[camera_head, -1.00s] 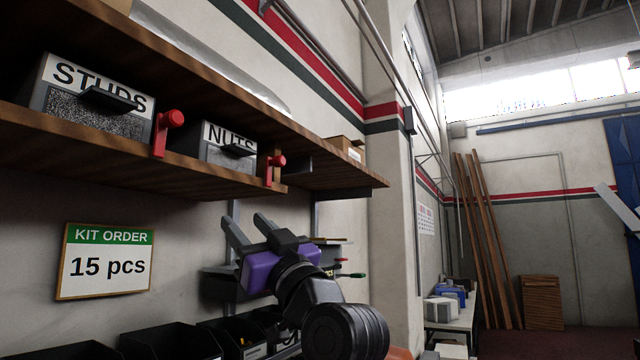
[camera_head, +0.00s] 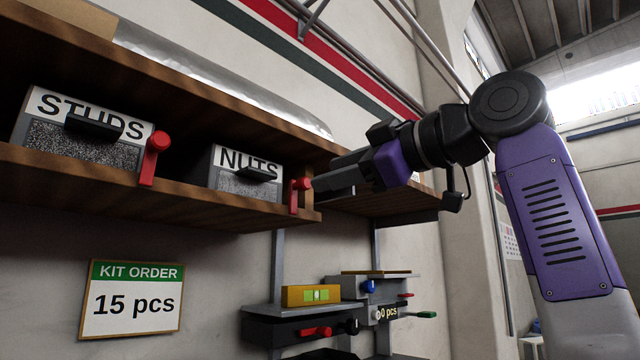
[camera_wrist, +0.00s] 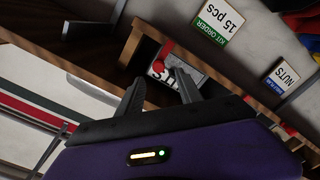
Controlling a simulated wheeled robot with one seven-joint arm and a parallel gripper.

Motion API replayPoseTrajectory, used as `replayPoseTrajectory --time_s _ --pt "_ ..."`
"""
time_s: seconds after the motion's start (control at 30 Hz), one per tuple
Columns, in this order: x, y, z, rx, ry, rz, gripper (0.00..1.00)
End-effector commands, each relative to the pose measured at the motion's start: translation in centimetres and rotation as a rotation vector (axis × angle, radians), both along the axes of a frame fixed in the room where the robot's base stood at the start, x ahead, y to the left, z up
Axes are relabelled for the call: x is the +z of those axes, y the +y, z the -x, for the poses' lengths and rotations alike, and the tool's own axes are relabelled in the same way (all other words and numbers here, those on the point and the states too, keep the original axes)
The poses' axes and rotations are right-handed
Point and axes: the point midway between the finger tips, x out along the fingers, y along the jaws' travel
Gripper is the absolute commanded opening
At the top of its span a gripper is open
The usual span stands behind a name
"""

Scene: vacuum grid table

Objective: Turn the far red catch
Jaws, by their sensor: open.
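The far red catch (camera_head: 300,193) stands upright at the shelf front, just right of the drawer marked NUTS (camera_head: 243,170). Its round knob is at the top. A second, nearer red catch (camera_head: 153,158) stands right of the drawer marked STUDS (camera_head: 85,130). My gripper (camera_head: 324,180) is open, with its fingers pointing left and their tips close to the far catch's right side. I cannot tell whether they touch it. In the wrist view a red catch (camera_wrist: 163,52) shows just beyond and between the open fingertips (camera_wrist: 158,76).
The wooden shelf (camera_head: 230,215) ends just right of the far catch. An upper shelf board (camera_head: 180,95) runs above the drawers. A kit order sign (camera_head: 133,300) hangs below, and a yellow level (camera_head: 311,295) lies on a lower rack.

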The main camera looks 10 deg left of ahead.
Motion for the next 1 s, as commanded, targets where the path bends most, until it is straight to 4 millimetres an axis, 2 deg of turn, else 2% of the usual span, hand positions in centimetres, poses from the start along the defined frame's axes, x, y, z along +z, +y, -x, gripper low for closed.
replayPoseTrajectory --time_s 0.5,0.9,0.93,1.0 --pt "0.2 5.2 -4.2 -0.002 -0.003 0.000 0.43" --pt "0.0 6.0 -4.8 -0.002 -0.005 -0.001 0.43" --pt "0.0 6.0 -4.8 -0.002 -0.005 -0.001 0.41" --pt "0.0 6.0 -4.8 -0.002 -0.005 -0.001 0.27"
